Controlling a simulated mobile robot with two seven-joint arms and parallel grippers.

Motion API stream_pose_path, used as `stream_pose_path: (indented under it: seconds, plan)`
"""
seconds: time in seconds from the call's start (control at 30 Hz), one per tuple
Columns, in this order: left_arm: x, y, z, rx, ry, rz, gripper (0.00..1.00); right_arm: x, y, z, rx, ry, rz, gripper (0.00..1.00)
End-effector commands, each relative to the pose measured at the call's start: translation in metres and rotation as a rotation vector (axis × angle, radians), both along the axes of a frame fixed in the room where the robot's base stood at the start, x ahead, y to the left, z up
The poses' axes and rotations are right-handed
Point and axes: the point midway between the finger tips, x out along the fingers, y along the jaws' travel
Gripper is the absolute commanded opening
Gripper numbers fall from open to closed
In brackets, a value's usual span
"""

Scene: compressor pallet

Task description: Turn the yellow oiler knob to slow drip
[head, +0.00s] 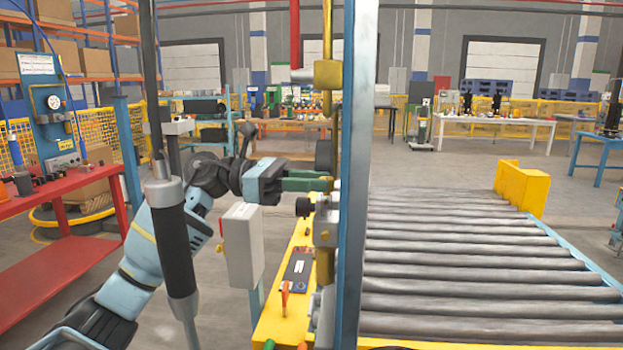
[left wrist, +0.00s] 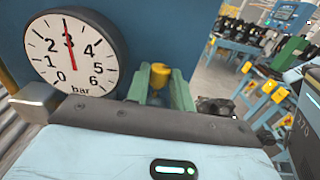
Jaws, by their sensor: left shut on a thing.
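My left gripper (head: 310,180) reaches in from the left to the fittings beside the blue post in the head view. In the left wrist view its green fingers (left wrist: 160,88) stand on both sides of the yellow oiler knob (left wrist: 160,74) and are shut on it. Only the knob's rounded top and part of its side show between the fingers. I cannot tell the knob's drip setting. My right gripper is in neither view.
A round gauge (left wrist: 75,55) stands close left of the fingers, its red needle near 3 bar. A black knob (head: 304,207) sits just below my gripper. The blue post (head: 355,180) and roller conveyor (head: 470,260) lie right. A white box (head: 243,243) stands below my wrist.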

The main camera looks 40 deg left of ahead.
Motion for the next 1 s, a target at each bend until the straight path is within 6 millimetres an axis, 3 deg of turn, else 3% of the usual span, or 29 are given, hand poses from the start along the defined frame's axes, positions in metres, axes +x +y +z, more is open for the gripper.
stream_pose_path:
  seconds: [0.3,0.77,0.8,0.93,1.0]
  plan:
    - [0.0026,0.0017,0.0012,0.001,-0.001,-0.105,0.00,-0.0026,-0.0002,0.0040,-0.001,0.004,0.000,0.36]
    - [0.0027,0.0014,-0.0002,0.002,0.000,-0.120,0.00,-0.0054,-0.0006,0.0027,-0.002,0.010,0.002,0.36]
    - [0.0027,0.0014,-0.0002,0.002,0.000,-0.120,0.27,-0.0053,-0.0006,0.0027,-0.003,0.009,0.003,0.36]
    - [0.0027,0.0014,-0.0002,0.002,0.000,-0.119,0.44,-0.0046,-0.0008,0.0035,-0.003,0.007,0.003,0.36]
    - [0.0028,0.0015,-0.0001,0.001,0.001,-0.119,0.45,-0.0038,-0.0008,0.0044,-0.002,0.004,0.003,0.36]
